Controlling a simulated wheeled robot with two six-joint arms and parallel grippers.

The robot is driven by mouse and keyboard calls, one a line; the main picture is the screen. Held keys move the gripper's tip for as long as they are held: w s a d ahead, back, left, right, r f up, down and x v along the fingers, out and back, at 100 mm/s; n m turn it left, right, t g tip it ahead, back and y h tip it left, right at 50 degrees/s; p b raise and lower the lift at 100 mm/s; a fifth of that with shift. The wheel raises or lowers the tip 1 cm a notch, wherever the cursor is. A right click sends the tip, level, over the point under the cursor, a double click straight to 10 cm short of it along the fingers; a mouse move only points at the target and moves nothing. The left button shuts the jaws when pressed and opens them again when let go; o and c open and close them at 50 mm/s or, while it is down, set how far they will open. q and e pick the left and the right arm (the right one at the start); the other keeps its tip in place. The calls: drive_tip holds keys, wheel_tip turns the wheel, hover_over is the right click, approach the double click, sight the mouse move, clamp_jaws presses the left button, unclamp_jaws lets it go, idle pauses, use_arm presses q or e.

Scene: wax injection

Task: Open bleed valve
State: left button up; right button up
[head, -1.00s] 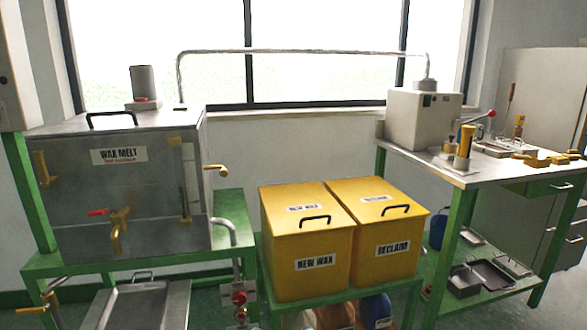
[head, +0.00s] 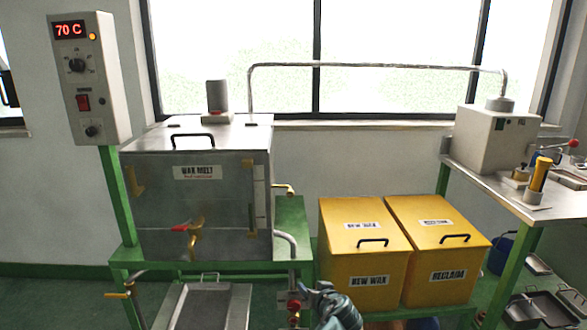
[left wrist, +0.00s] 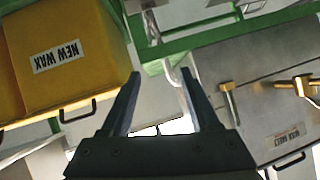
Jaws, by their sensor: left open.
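The wax melt tank (head: 150,230) is a grey metal box on a green stand in the head view. A red-handled brass tap (head: 194,235) is on its front, and a small brass valve (head: 284,189) sticks out at its right side. A valve with a red knob (head: 294,306) is on the pipe low at the tank's right. No valve is labelled as the bleed valve. My left gripper (head: 318,290) is at the bottom of the head view, beside the red-knob valve in the picture. In the left wrist view it (left wrist: 160,74) is open and empty. My right gripper is out of view.
Yellow NEW WAX (head: 335,265) and RECLAIM (head: 425,260) boxes stand right of the tank. A metal tray (head: 208,308) lies below the tank. A control box (head: 92,80) reading 70 C is at left. A workbench (head: 490,190) with an injector is at right.

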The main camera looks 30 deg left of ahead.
use_arm(q)
drive_tip(key=w+a+r+t+p, duration=0.2)
drive_tip(key=a+r+t+p, duration=0.1)
drive_tip(key=r, duration=0.7)
drive_tip(key=w+a+r+t+y+p, duration=0.1)
drive_tip(key=a+r+t+p, duration=0.2)
drive_tip(key=r, duration=0.7)
drive_tip(key=a, duration=0.2)
drive_tip(key=shift+w+a+n+p, duration=0.3)
drive_tip(key=shift+w+a+p, duration=0.05)
drive_tip(key=shift+a+p, duration=0.05)
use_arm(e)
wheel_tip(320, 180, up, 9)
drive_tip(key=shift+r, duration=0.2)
use_arm(q)
drive_tip(key=shift+w+r, duration=0.1)
